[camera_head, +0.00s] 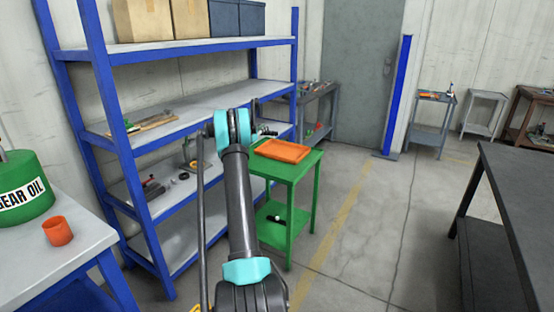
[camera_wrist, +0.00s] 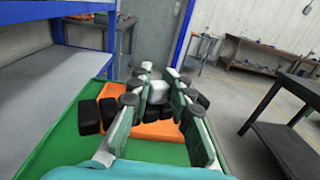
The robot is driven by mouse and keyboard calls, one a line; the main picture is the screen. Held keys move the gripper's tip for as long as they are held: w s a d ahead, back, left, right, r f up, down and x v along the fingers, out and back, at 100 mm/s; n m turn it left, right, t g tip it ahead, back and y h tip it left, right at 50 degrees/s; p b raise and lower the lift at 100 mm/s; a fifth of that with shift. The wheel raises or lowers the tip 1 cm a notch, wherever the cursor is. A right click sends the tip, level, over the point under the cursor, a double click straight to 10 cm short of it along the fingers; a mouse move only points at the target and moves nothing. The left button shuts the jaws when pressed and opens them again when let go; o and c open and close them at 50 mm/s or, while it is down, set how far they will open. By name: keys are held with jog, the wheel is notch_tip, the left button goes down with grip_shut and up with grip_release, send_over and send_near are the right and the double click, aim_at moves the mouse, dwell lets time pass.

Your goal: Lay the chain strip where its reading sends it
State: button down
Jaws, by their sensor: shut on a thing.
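My gripper (camera_wrist: 158,84) points away over a green table (camera_wrist: 62,150). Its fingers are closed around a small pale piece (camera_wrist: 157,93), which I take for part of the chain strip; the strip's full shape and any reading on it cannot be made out. An orange tray (camera_wrist: 152,131) lies beneath the fingers in the wrist view; dark blocks beside the fingers cannot be told clearly as gripper or strip. In the head view the orange tray (camera_head: 283,151) sits on the green table (camera_head: 290,182), and my wrist hides most of the gripper.
A blue-framed shelf (camera_head: 190,95) stands left of the green table, with a wooden tray (camera_head: 150,126) on it. At far left a bench (camera_head: 30,270) holds a gear oil can (camera_head: 22,187) and an orange cup (camera_head: 58,231). A dark table (camera_head: 525,190) stands right; floor between is free.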

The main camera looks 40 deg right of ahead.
jog(key=shift+f+g, duration=0.3)
jog(key=shift+f, duration=0.2)
notch_tip(320, 180, down, 19)
jog(key=shift+f, duration=0.1)
jog(key=c, duration=1.4)
grip_release()
